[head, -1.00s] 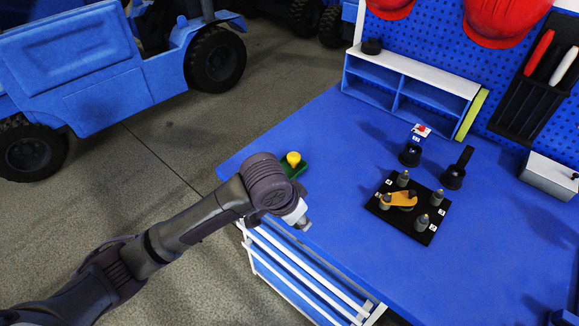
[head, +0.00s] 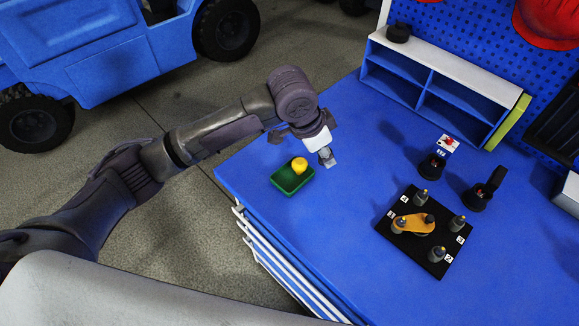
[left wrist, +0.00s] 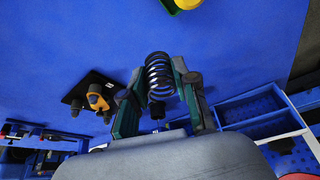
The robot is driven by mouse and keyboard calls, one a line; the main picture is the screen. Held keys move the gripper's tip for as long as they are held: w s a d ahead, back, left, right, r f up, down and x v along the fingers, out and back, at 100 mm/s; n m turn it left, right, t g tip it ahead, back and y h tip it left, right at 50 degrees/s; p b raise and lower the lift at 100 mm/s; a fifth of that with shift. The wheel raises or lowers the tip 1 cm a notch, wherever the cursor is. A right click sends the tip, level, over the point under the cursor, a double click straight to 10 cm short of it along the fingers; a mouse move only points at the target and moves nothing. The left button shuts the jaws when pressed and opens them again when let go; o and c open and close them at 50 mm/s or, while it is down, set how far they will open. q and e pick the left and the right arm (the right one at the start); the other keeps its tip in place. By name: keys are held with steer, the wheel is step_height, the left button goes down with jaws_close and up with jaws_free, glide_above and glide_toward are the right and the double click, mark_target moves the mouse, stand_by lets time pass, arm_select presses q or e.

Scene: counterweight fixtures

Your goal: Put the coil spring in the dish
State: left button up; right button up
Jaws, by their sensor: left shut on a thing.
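The black coil spring (left wrist: 159,74) stands between the fingers of my left gripper (left wrist: 158,92) in the left wrist view, and the gripper is shut on it. In the head view my left gripper (head: 327,158) hangs over the blue bench, just right of the dish; the spring cannot be made out there. The green dish (head: 285,187) lies near the bench's left edge with a yellow piece (head: 299,165) in it. The dish's edge shows at the top of the left wrist view (left wrist: 170,6). My right gripper is not in view.
A black plate (head: 405,243) with several numbered pegs and an orange arm (head: 412,223) lies on the bench (head: 350,225). Two black stands (head: 432,166) (head: 478,196) are behind it. A blue and white shelf (head: 436,82) stands at the back. The bench between dish and plate is clear.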

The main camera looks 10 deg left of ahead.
arm_select(q)
steer(key=a+f, duration=0.1)
steer(key=a, duration=0.1)
steer(key=s+a+f, duration=0.1)
steer(key=a, duration=0.1)
steer(key=a+f+p, duration=0.1)
steer(key=a, duration=0.1)
steer(key=shift+s+a+f, duration=0.15)
steer(key=shift+s+a, duration=0.05)
steer(key=shift+s, duration=0.15)
steer(key=a+f, duration=0.2)
steer(key=shift+a+f, duration=0.15)
steer(key=shift+f, duration=0.15)
step_height(320, 180, down, 2)
steer(key=shift+f+p, duration=0.2)
steer(key=shift+p, duration=0.1)
steer(key=shift+f, duration=0.45)
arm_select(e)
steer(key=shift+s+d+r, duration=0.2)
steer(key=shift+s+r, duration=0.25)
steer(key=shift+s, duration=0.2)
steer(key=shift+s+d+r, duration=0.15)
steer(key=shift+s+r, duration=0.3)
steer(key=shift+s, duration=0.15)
arm_select(q)
steer(key=o, duration=0.7)
steer(key=shift+o, duration=0.2)
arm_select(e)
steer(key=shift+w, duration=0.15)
